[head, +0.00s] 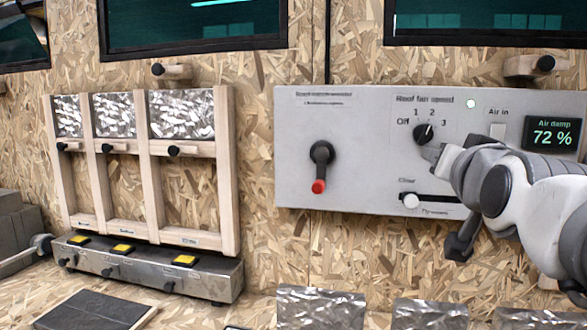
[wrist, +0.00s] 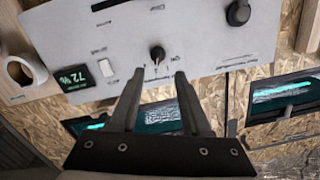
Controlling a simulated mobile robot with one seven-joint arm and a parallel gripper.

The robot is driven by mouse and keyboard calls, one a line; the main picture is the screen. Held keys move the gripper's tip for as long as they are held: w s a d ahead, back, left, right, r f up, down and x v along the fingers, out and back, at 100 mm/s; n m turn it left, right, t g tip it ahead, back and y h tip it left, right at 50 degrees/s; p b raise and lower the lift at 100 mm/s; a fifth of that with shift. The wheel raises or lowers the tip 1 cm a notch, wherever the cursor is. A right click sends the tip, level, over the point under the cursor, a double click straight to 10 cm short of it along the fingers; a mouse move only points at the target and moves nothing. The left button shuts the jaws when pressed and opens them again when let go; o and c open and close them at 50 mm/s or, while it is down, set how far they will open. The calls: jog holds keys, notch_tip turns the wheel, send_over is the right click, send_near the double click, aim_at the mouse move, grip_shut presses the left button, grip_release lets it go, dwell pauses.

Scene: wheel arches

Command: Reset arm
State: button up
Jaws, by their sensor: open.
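My gripper (wrist: 155,92) is open in the wrist view, its two dark fingers apart and nothing between them. The roof fan speed knob (wrist: 157,53) shows just beyond the fingertips. In the head view my arm comes in from the right, and the gripper end is close to the black roof fan knob (head: 423,133); the fingers are partly hidden there. The knob's pointer appears turned up and right, near 2. The grey control panel (head: 370,110) is fixed to the chipboard wall.
The panel also bears a red-tipped lever (head: 320,165) pointing down, a white slider knob (head: 411,201) and a display (head: 553,133) reading 72 %. A wooden rack (head: 228,170) stands at left above a metal box (head: 150,267) with yellow-topped switches. Foil-like pieces (head: 320,308) stand below.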

jog(key=s+a+f+n+g+y, duration=0.1)
jog(key=s+a+f+n+g, duration=0.25)
jog(key=f, duration=0.55)
jog(key=s+a+f+n+g+y, duration=0.1)
jog(key=s+a+f+g+y, duration=0.2)
jog(key=s+f, duration=0.45)
jog(key=s+a+f+n+g, duration=0.2)
jog(key=s+a+f+g, duration=0.2)
jog(key=f, duration=0.6)
notch_tip(320, 180, up, 13)
jog(key=p, duration=1.3)
jog(key=shift+s+f, duration=0.2)
jog(key=shift+s, duration=0.15)
jog(key=shift+g, duration=0.25)
